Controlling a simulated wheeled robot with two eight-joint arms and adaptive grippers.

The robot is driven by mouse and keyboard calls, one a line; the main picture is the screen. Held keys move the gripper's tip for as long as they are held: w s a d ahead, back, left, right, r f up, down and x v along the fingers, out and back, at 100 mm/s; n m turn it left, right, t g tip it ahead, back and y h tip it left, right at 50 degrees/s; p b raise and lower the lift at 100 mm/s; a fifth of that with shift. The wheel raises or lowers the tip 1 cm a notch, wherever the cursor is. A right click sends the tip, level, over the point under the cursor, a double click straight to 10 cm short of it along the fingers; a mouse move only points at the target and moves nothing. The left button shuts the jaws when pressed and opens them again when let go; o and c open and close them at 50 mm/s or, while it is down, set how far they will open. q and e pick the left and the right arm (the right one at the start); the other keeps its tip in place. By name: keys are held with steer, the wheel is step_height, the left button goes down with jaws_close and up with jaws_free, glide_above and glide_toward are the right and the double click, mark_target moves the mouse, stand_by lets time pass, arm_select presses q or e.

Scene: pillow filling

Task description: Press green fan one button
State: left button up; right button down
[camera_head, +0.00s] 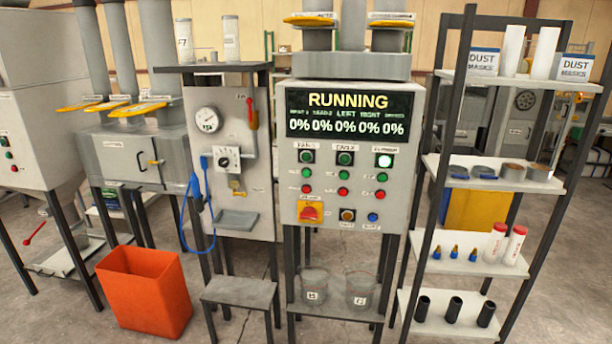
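The control panel (346,210) stands in the middle of the camera_head view, below a dark display (348,115) reading RUNNING over several 0% values. Under the display are three columns of buttons with small labels. The left column's label seems to read FAN 1. Below it are a dark green square-framed indicator (307,157), a green button (306,173) and a red button (306,189). The top-right green indicator (385,160) is brightly lit; the left and middle ones look dim. Neither of my grippers is in view, and nothing covers the panel's front.
A red-and-yellow switch (310,212) sits low on the panel. A gauge cabinet (228,165) with a blue hose stands left of it. An orange bin (146,290) is on the floor. A shelf rack (497,185) stands on the right. Open floor shows in front.

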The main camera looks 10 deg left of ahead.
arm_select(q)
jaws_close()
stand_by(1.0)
